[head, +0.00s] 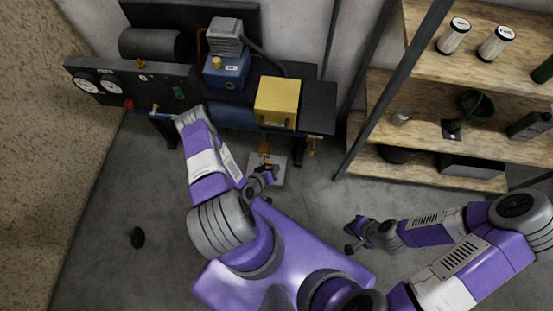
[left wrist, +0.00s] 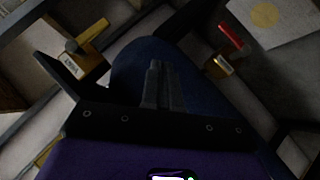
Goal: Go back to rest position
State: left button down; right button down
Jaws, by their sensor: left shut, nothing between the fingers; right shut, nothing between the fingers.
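My left gripper (head: 273,175) is in front of the workbench in the head view, over a pale plate on the floor. In the left wrist view its two dark fingers (left wrist: 160,84) are together with nothing between them, against a dark blue surface. My right gripper (head: 351,237) is to the right of my purple base, over bare floor. It is small in the head view, appears shut and holds nothing visible.
A dark workbench (head: 318,105) with gauges, a blue device (head: 227,72) and a yellow box (head: 277,102) stands behind my left arm. Wooden shelves (head: 390,175) stand at the right. Floor between bench and shelves is clear.

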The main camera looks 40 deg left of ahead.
dwell(0.4)
pick_arm(q)
jog(key=s+d+r+m+g+h+p, duration=0.1)
jog(key=s+d+r+m+g, duration=0.2)
jog(key=d+r+g, duration=0.2)
jog(key=s+d+r+m+g+h+p, duration=0.2)
jog(key=d+r+g, duration=0.3)
jog(key=d+r, duration=0.5)
jog(key=shift+s+d+r+m+g, duration=0.4)
jog(key=shift+s+d, duration=0.35)
jog(key=shift+s, duration=0.15)
